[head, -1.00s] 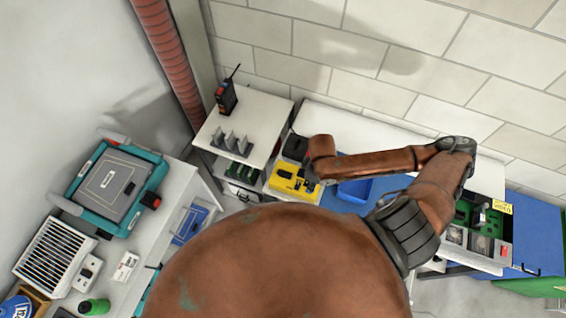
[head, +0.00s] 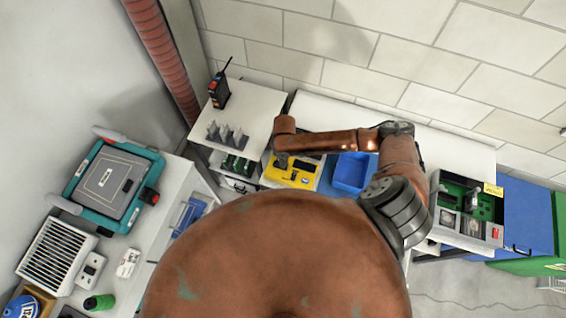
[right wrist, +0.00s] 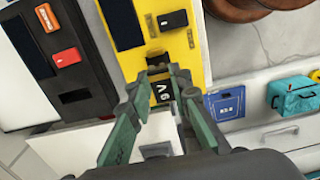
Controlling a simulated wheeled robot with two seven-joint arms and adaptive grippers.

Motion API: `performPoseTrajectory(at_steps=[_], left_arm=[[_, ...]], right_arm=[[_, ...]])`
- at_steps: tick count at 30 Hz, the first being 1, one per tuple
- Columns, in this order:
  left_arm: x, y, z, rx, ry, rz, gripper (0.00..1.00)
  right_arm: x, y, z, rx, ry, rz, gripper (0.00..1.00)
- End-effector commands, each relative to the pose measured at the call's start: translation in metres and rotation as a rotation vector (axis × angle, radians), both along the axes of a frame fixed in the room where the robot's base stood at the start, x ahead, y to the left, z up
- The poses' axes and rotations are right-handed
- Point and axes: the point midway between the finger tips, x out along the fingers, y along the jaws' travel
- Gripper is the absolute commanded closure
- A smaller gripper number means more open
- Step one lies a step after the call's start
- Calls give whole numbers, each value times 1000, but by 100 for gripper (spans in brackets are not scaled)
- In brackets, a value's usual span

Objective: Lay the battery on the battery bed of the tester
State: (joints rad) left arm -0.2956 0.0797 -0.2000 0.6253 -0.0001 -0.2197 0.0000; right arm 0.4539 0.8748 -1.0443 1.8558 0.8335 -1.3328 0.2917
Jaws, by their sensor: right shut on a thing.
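The yellow tester (head: 300,182) sits on the bench, left of the blue bin. In the right wrist view the yellow tester (right wrist: 190,62) shows a dark screen and a black button. My right gripper (right wrist: 163,76) is shut on a black battery (right wrist: 163,93) with a white 9V mark, over the tester's face. A small dark part with a brassy edge lies just beyond the fingertips. I cannot tell whether the battery touches the tester; the bed under it is hidden. In the head view my right gripper (head: 281,159) is small and dark, at the tester's upper left. My left gripper is not in view.
A blue bin (head: 352,172) stands right of the tester. A shelf (head: 248,112) with grey dividers and a radio (head: 219,91) is at the back left. A green-lined case (head: 468,212) is at the right. My own brown body hides the lower middle.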

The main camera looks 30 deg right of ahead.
Motion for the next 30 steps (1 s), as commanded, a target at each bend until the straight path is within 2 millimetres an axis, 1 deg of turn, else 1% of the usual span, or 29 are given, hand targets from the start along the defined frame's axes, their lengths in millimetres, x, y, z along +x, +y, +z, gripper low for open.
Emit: performPoseTrajectory(at_steps=[3,6,9,21,22,28,30], left_arm=[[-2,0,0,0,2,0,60],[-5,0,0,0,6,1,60],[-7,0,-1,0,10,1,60],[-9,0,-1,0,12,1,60],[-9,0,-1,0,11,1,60],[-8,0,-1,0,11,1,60],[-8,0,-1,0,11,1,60]], right_arm=[[5,2,-11,-1,2,0,100],[5,2,-26,-1,2,0,100],[5,2,-35,0,0,1,100],[5,2,-40,-1,1,0,100],[5,2,-40,0,0,0,80],[5,2,-39,0,0,0,66],[5,2,-39,0,0,1,64]])
